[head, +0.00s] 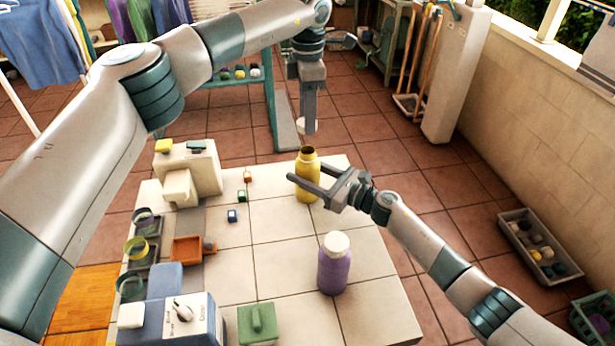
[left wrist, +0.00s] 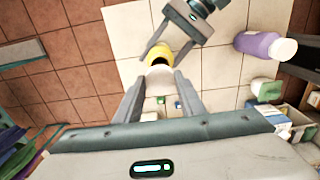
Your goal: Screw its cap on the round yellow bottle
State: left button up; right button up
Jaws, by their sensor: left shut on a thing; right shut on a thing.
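The round yellow bottle (head: 307,192) stands upright on the tiled table near its far edge, with its dark mouth open. It also shows in the left wrist view (left wrist: 159,48). My right gripper (head: 304,177) is shut on its body from the right. My left gripper (head: 308,128) points down above the bottle, shut on a white cap (head: 302,124), which is partly hidden by the fingers. The cap is apart from the bottle, a little above its mouth. In the left wrist view my left fingers (left wrist: 160,84) reach toward the bottle's mouth.
A purple bottle (head: 334,268) with a white cap stands nearer on the table. A cream dispenser-like block (head: 188,172), an orange tray (head: 187,249), small coloured blocks and a green box (head: 257,324) occupy the left and front. The table's middle is clear.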

pick_arm(q)
jog(key=shift+d+f, duration=0.1)
jog(key=shift+f, duration=2.35)
jog(key=shift+f, duration=0.1)
jog(key=shift+f, duration=0.8)
jog(key=shift+f, duration=0.5)
jog(key=m, duration=2.5)
jog(key=shift+f+m, duration=0.1)
jog(key=shift+m, duration=0.3)
jog(key=shift+a, duration=0.2)
